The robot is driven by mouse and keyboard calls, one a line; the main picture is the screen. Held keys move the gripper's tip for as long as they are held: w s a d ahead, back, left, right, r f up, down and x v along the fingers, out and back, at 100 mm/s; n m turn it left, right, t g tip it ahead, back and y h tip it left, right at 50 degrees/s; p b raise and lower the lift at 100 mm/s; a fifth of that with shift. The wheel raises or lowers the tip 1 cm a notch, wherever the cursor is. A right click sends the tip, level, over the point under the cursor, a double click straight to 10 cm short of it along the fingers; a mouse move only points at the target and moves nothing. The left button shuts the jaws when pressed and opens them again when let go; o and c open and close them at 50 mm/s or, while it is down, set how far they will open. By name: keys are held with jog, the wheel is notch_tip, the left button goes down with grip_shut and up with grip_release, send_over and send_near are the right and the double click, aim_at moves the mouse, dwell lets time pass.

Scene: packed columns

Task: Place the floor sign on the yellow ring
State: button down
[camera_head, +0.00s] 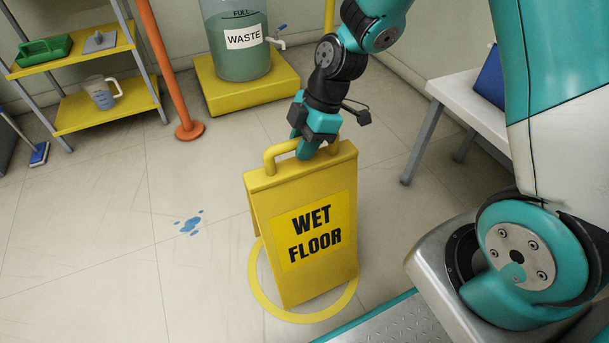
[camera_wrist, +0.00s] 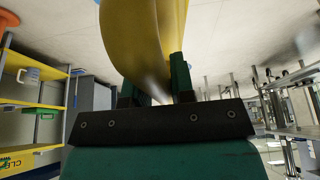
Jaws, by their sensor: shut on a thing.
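The yellow floor sign (camera_head: 302,230) reads "WET FLOOR" and stands upright in the middle of the head view. My gripper (camera_head: 309,148) is shut on the sign's top handle. In the wrist view my gripper's fingers (camera_wrist: 157,85) close on the yellow handle (camera_wrist: 135,35), which fills the upper middle. The yellow ring (camera_head: 262,294) is on the floor around the sign's foot. The sign hides the ring's far part. I cannot tell whether the sign's foot touches the floor.
Blue spill spots (camera_head: 189,222) lie on the floor to the left. An orange post (camera_head: 166,75) and a yellow shelf (camera_head: 105,107) stand at the back left. A waste tank (camera_head: 238,60) sits on a yellow platform (camera_head: 250,92) behind. A white bench (camera_head: 462,97) stands at the right.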

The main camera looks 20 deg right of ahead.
aim_at(303, 167)
jog(key=shift+w+f+b, duration=0.1)
jog(key=shift+f+b, duration=1)
jog(key=shift+f, duration=2.5)
jog(key=c, duration=1)
grip_release()
jog(key=p+v, duration=0.4)
jog(key=v, duration=0.7)
jog(key=shift+d+r+p, duration=0.1)
jog(key=shift+r+p, duration=0.3)
jog(key=s+a+r+m, duration=0.3)
jog(key=s+r, duration=0.2)
jog(key=s, duration=0.1)
jog(key=s+a+r+m, duration=0.3)
jog(key=s+r+m, duration=0.1)
jog(key=s+r, duration=0.1)
jog(key=s+a+r+m, duration=0.2)
jog(key=s+r+m, duration=0.2)
jog(key=s+r, duration=0.2)
jog(key=shift+s+a, duration=0.4)
jog(key=shift+s, duration=0.3)
